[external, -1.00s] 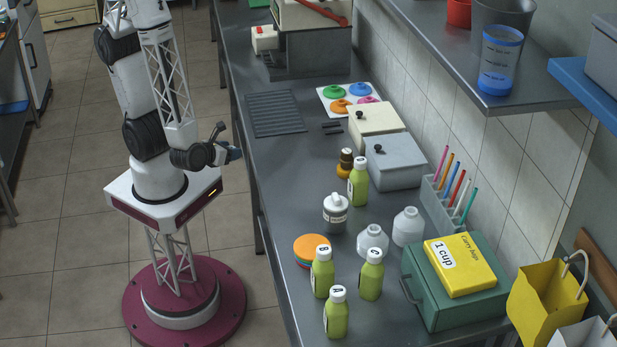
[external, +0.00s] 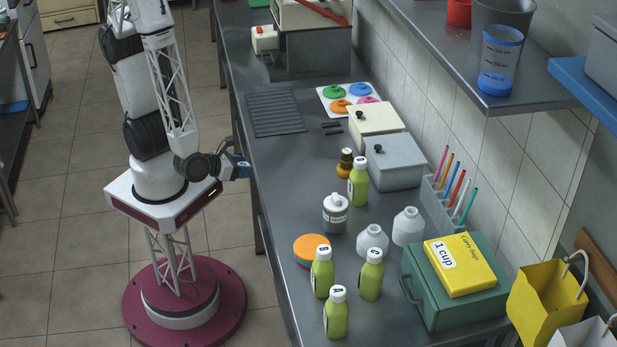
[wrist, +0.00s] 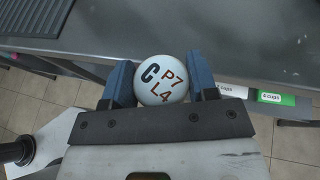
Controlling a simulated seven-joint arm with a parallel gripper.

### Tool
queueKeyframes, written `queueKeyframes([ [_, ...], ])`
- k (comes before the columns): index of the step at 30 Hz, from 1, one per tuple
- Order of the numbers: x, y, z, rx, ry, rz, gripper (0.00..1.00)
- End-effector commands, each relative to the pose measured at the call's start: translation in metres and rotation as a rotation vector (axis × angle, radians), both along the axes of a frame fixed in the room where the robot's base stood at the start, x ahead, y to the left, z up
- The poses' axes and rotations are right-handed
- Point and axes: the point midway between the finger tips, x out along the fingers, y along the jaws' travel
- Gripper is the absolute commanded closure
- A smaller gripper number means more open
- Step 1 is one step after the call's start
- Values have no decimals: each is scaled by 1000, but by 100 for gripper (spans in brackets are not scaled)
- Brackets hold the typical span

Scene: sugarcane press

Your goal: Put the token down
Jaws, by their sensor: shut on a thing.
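The token (wrist: 161,80) is a round, pale white disc marked "C", "P7" and "L4". In the wrist view it sits between the two blue fingers of my gripper (wrist: 161,84), which is shut on it. In the external view my gripper (external: 240,170) is at the left edge of the grey counter (external: 285,205), level with the middle of its length. The token is too small to make out there. In the wrist view the counter's edge lies just beyond and below the token.
Labelled green bottles (external: 337,313) and a stack of coloured discs (external: 311,248) stand toward the near end. A white-capped bottle (external: 336,213), lidded boxes (external: 395,162) and a dark ribbed mat (external: 276,114) stand farther along. The counter's left strip between mat and discs is clear.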

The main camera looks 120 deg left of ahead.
Motion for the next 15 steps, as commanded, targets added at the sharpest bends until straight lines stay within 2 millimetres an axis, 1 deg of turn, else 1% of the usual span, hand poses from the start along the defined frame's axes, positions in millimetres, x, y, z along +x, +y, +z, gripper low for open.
queueKeyframes([
  [1, 12, -10, 0, -1, 0, -48, 70],
  [3, 28, -23, 0, 1, 0, -113, 70],
  [6, 47, -39, 1, 2, 1, -192, 70],
  [10, 63, -54, 1, 4, 1, -259, 70],
  [15, 69, -62, 1, 6, 3, -293, 70],
])
